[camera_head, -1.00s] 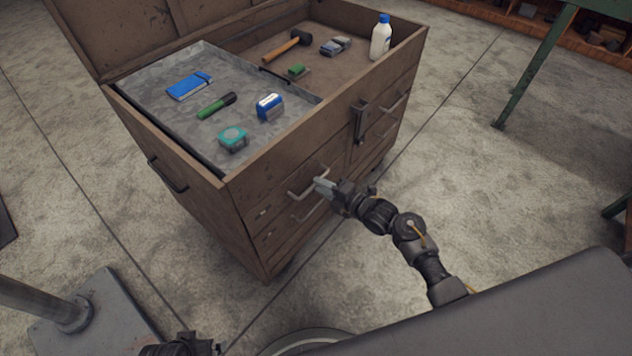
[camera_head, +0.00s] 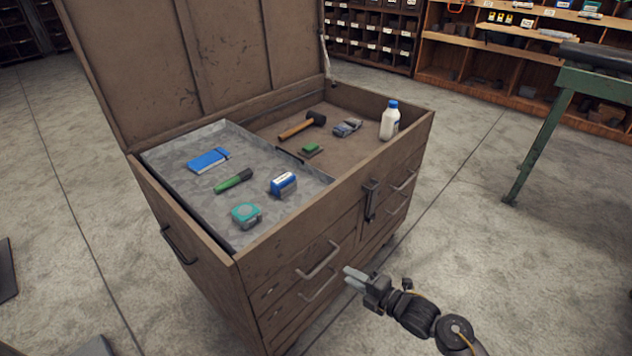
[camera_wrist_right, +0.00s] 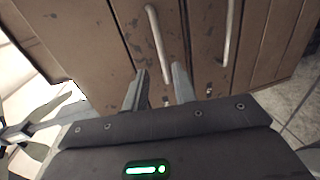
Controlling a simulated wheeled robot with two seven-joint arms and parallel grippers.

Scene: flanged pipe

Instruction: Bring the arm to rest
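My right gripper (camera_head: 354,279) is in front of the drawers of a brown wooden tool chest (camera_head: 215,281), apart from the drawer handles. In the right wrist view my right gripper (camera_wrist_right: 161,88) points at the chest front (camera_wrist_right: 95,60). Its two fingers stand apart with nothing between them. A drawer handle (camera_wrist_right: 158,42) lies just beyond the fingertips, and a second handle (camera_wrist_right: 231,40) is to its right. My left gripper is not in the head view.
The chest lid (camera_head: 140,60) is raised. A grey tray (camera_head: 158,157) holds a blue notebook (camera_head: 208,159), green flashlight (camera_head: 233,181), blue box (camera_head: 283,184) and teal tape measure (camera_head: 246,214). A hammer (camera_head: 302,125) and white bottle (camera_head: 390,122) are beside it. A green table (camera_head: 545,130) stands right.

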